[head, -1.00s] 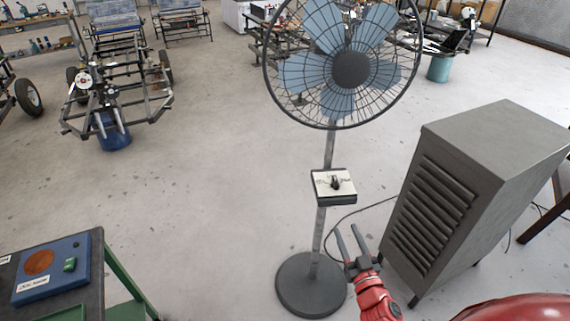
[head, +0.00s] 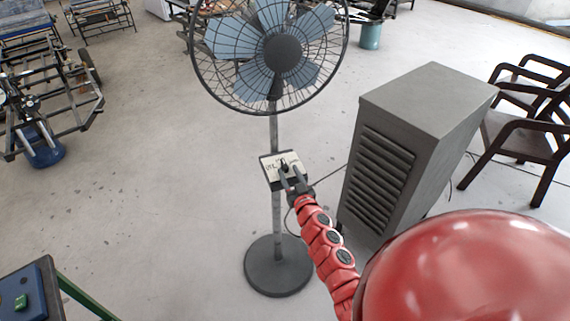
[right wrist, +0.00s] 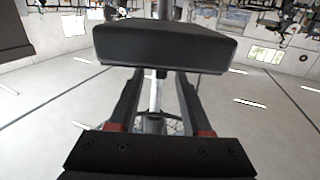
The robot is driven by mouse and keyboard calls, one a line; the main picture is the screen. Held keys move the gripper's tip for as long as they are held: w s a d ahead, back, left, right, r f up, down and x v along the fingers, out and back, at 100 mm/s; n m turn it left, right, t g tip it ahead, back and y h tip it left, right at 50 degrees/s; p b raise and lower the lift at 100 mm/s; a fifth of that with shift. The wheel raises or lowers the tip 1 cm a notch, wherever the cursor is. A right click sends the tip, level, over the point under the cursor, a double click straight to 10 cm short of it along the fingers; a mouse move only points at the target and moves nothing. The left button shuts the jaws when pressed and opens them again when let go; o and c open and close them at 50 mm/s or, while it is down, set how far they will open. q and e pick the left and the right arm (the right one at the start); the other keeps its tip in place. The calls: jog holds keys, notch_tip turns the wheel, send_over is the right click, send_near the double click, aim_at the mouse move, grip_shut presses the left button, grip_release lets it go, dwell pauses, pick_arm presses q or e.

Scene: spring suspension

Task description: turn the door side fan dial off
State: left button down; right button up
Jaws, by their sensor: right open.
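The pedestal fan (head: 282,55) stands on a round dark base (head: 277,266). Its pole carries a small control box (head: 270,178) with a pale labelled top plate and a dark dial (head: 284,163). My right gripper (head: 287,172) is open at the front right of this box, its fingertips close to the dial. In the right wrist view the dark box (right wrist: 165,45) lies across the ends of my open fingers (right wrist: 156,80). The dial is hidden there, and I cannot tell whether the fingers touch it. My left gripper is not in view.
A grey louvred cabinet (head: 385,165) stands right of the fan, with a cable on the floor between them. Dark chairs (head: 515,135) stand at the far right. A bench with a blue box (head: 28,290) is at the lower left. The floor left of the fan is clear.

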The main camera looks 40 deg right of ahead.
aim_at(287, 169)
jog(key=shift+x, duration=2)
jog(key=shift+a, duration=0.1)
grip_shut()
